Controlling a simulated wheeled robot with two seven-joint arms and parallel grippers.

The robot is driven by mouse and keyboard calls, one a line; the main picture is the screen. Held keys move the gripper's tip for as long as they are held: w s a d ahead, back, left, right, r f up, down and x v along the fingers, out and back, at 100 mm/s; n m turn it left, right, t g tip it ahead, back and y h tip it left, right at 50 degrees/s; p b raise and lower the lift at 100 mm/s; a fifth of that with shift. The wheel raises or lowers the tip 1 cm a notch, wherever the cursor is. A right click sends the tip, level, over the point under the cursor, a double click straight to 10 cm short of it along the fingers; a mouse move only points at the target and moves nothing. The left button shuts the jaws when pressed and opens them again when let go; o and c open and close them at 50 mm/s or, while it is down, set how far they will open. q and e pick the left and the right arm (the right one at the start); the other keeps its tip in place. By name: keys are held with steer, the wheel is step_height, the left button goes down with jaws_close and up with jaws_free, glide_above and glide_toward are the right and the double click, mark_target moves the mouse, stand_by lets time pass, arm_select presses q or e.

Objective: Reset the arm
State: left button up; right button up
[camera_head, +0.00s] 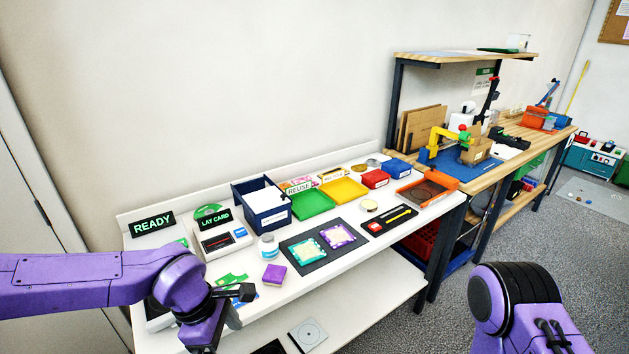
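My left arm comes in from the left, and its gripper (235,305) hangs over the front left part of the white table (345,262). Part of the gripper shows, dark and seen from the side; its fingers are not clear enough to tell open from shut. My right arm stands at the lower right over the grey floor, bent, with its gripper out of the picture.
Near the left gripper are a purple block (274,275), a small jar (268,246) and a card device (222,240). A dark mat (318,262), a blue bin (262,207), a green tray (311,205) and a yellow tray (344,190) lie further right. A wooden workbench (490,170) adjoins.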

arm_select(q)
steer(key=s+a+f+m+t+y+b, duration=0.1)
steer(key=a+f+t+y+b, duration=0.15)
steer(key=a+f, duration=0.45)
steer(key=s+a+f+m+t+y+b, duration=0.1)
steer(key=a+f+t+y, duration=0.2)
steer(key=f, duration=0.8)
steer(key=s+a+f+m+g+b, duration=0.1)
steer(key=s+a+f+m+b, duration=0.1)
steer(key=s+f+m, duration=0.2)
steer(key=s+a+f+m+g+b, duration=0.1)
steer(key=s+f+m, duration=0.3)
steer(key=s+f, duration=0.6)
steer(key=shift+s+a+m+y+b, duration=0.3)
steer(key=shift+s+a+y+b, duration=0.15)
steer(key=shift+s, duration=0.8)
